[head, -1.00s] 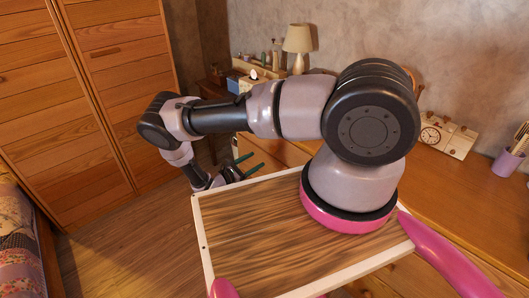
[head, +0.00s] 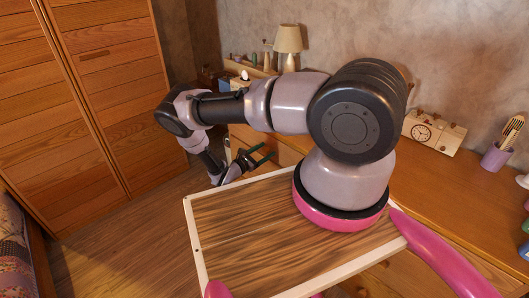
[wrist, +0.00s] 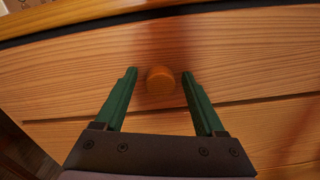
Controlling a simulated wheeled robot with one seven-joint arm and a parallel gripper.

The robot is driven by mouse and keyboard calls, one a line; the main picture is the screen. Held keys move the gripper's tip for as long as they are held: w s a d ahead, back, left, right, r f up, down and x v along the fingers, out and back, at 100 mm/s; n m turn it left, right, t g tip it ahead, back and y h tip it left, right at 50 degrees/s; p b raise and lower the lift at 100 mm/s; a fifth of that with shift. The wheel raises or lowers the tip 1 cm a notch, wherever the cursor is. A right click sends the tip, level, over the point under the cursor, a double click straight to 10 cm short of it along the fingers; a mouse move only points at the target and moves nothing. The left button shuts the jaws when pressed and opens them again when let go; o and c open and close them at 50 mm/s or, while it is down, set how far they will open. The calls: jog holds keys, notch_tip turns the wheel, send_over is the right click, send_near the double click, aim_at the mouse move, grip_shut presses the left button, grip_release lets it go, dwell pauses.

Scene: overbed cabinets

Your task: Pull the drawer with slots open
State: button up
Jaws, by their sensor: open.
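A wooden drawer front (wrist: 240,65) with a round orange-brown knob (wrist: 160,80) fills the wrist view. My gripper (wrist: 159,78) is open, with its green fingers on either side of the knob. I cannot tell whether the fingers touch the knob. In the head view my gripper (head: 263,155) is in front of the wooden cabinet (head: 285,152), beyond my tray. The drawer front looks closed, with a thin dark seam below it. No slots inside a drawer are visible.
A tall slatted wardrobe (head: 100,90) is at the left, with a bed (head: 12,245) in front. Wooden floor (head: 120,235) is free between.

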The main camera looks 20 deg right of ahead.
jog(key=shift+c, duration=0.3)
grip_shut()
jog(key=shift+a, duration=0.1)
dwell(1.0)
